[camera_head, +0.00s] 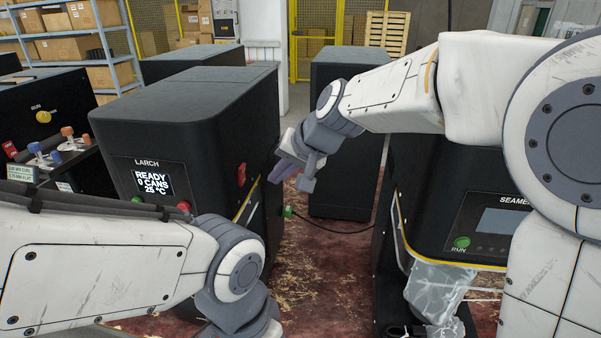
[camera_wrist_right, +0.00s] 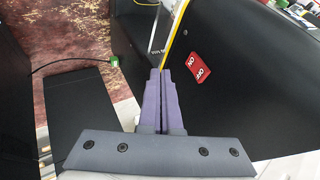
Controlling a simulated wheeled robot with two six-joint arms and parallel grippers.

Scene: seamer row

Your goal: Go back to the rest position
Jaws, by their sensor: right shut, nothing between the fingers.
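My right gripper (camera_head: 286,172) reaches in from the right over the aisle, close to the side of the black LARCH machine (camera_head: 190,110). Its purple fingers (camera_wrist_right: 161,75) are together and empty in the right wrist view. A red ON/OFF switch (camera_wrist_right: 200,67) sits on a black machine side to the right of the fingertips there, apart from them. My left arm comes in at the lower left of the head view, and its gripper is cut off by the bottom edge.
A SEAMER machine (camera_head: 470,205) with a green RUN button (camera_head: 461,243) and a clear guard (camera_head: 437,289) stands at right. A green plug (camera_head: 288,211) trails a black cable across the aisle. Red, debris-strewn floor (camera_head: 320,270) lies between. Shelves with boxes (camera_head: 72,48) stand behind.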

